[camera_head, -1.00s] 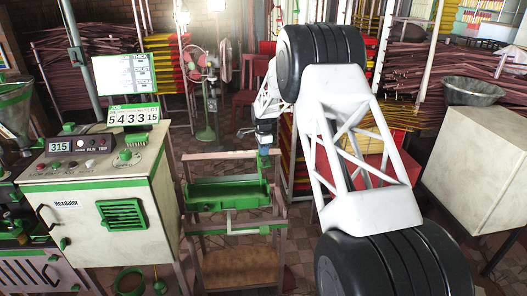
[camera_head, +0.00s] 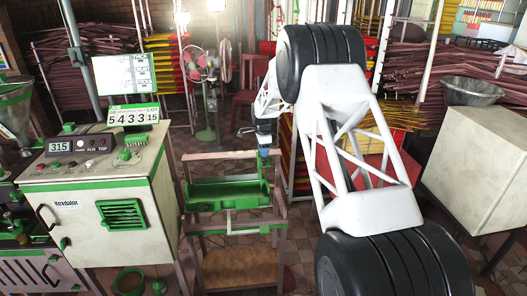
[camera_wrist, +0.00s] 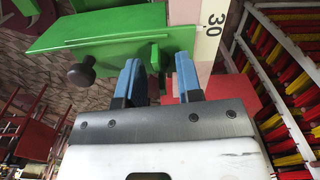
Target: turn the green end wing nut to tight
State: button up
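The green tray-like trough (camera_head: 228,193) stands on a frame in the head view; its green plate (camera_wrist: 95,32) fills the upper left of the wrist view. A small green upright tab (camera_wrist: 157,56), possibly the end wing nut, shows at the plate's right end. My gripper (camera_wrist: 159,75) has two blue fingers spread apart, with the tab just beyond and between their tips. I cannot tell whether they touch it. In the head view my gripper (camera_head: 264,152) is above the trough's right end, too small there to show its fingers clearly.
A dark round knob (camera_wrist: 81,73) hangs below the plate, left of my fingers. A pale strip marked 30 (camera_wrist: 210,30) is close on the right. A control cabinet (camera_head: 100,205) stands left of the trough, and red and yellow racks (camera_wrist: 290,75) lie to the right.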

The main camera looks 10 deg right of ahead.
jog(key=shift+r, duration=0.1)
jog(key=shift+r, duration=3.85)
jog(key=s+d+r+n, duration=0.1)
jog(key=s+r+n, duration=0.2)
jog(key=s+r, duration=0.6)
jog(key=s+d+r+n+t, duration=0.1)
jog(key=s+r+n, duration=0.3)
jog(key=s, duration=0.9)
jog(key=s+d+r+n, duration=0.1)
jog(key=s+d+r, duration=0.1)
jog(key=s+r, duration=0.7)
jog(key=s+f+n, duration=0.2)
jog(key=s+n, duration=0.1)
jog(key=s, duration=0.9)
jog(key=s+d+f+n+t, duration=0.1)
jog(key=s+f+n, duration=0.1)
jog(key=s, duration=1.1)
jog(key=s+f+n, duration=0.1)
jog(key=s+n, duration=0.2)
jog(key=s, duration=0.9)
jog(key=shift+s+d+f+n+t, duration=0.2)
jog(key=shift+f+n+t, duration=0.1)
jog(key=shift+f+n, duration=0.1)
